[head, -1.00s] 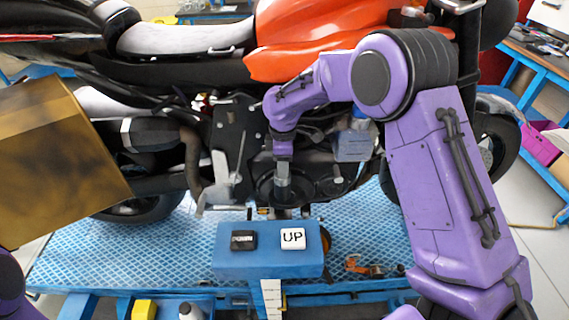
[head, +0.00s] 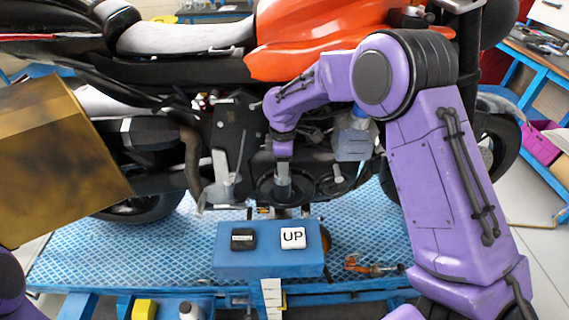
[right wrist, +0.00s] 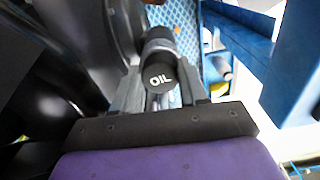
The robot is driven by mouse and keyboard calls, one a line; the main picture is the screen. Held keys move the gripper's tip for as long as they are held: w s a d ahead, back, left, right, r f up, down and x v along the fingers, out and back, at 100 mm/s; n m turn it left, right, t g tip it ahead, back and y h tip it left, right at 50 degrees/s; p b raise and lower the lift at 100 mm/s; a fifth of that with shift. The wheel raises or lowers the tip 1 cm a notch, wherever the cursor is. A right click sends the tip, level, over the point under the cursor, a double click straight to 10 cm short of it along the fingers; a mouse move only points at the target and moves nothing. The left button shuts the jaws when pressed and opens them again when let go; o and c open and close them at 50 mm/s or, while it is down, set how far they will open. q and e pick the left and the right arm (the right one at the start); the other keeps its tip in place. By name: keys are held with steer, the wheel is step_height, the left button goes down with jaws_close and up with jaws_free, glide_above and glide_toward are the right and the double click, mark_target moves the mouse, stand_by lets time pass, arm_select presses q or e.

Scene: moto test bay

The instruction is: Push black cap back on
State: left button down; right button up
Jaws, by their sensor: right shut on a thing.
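The black cap (right wrist: 161,77), marked "OIL" in white, sits between the two fingers of my right gripper (right wrist: 161,98) in the right wrist view. Its marked face points toward the camera, with a dark round part directly behind it. I cannot tell whether the cap is fully seated. In the head view my right gripper (head: 283,190) points down at the motorcycle's round engine cover (head: 265,190); the cap is too small to make out there. The gripper is shut on the cap. My left gripper is out of view.
The motorcycle (head: 310,35) stands on a blue ridged lift platform (head: 150,250). A blue control box (head: 268,262) with a black and a white "UP" button stands in front. A brown box-shaped thing (head: 60,150) fills the left side. An orange tool (head: 370,266) lies on the platform.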

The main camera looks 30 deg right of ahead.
steer(key=o, duration=1.1)
steer(key=shift+c, duration=0.2)
steer(key=shift+s+a, duration=0.1)
steer(key=shift+o, duration=1.1)
steer(key=shift+r, duration=0.15)
steer(key=shift+c, duration=0.6)
steer(key=shift+w+r, duration=0.2)
steer(key=shift+r, duration=0.3)
steer(key=shift+o, duration=1.2)
steer(key=shift+r, duration=3)
steer(key=shift+s, duration=0.15)
